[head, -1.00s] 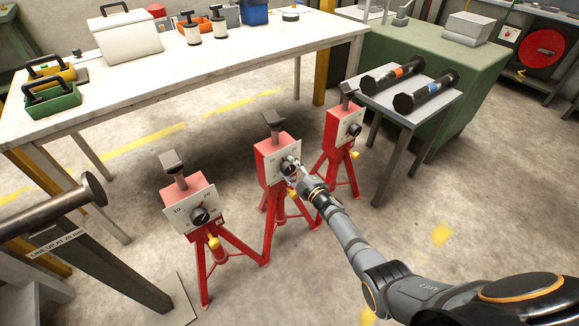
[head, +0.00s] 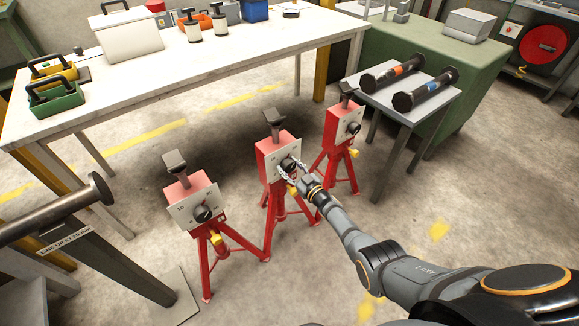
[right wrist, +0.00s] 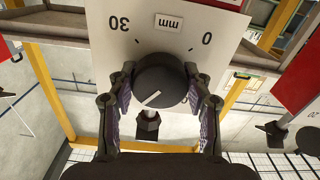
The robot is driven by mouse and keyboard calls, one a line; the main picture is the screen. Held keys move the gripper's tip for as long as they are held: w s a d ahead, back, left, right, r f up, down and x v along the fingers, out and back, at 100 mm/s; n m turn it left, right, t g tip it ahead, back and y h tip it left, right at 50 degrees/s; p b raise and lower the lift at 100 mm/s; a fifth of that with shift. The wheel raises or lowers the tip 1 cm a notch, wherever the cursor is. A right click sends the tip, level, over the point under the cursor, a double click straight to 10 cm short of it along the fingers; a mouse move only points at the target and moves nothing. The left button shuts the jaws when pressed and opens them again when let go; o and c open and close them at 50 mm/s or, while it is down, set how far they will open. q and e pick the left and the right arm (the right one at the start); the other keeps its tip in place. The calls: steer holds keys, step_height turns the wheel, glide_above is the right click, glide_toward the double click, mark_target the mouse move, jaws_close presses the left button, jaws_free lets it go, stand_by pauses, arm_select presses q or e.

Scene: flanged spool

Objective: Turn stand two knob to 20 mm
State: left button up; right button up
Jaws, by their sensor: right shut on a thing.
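Stand two is the middle red tripod stand (head: 268,157), with a white dial plate and a dark round knob (head: 287,163) on its front. My right gripper (head: 292,167) reaches it from the lower right. In the right wrist view the knob (right wrist: 160,84) sits between both fingers, which are shut on its sides. The dial plate (right wrist: 163,45) shows 30 at left, 0 at right and an inverted "mm" label. The knob's white pointer line slants to the lower left; the scale marks there are hidden by the finger. My left gripper is not in view.
A similar red stand (head: 193,205) is at left and another (head: 341,125) at right. A side table (head: 398,104) with two dark spools is behind the right stand. A long white workbench (head: 190,72) runs behind. A post with a steel bar (head: 60,208) stands at left.

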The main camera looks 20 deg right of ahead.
steer(key=shift+s+f+m, duration=0.1)
steer(key=shift+m, duration=0.5)
steer(key=o, duration=1.2)
steer(key=shift+c, duration=0.2)
steer(key=shift+s, duration=0.1)
steer(key=v, duration=1.1)
steer(key=shift+s+d, duration=0.15)
steer(key=shift+s, duration=0.2)
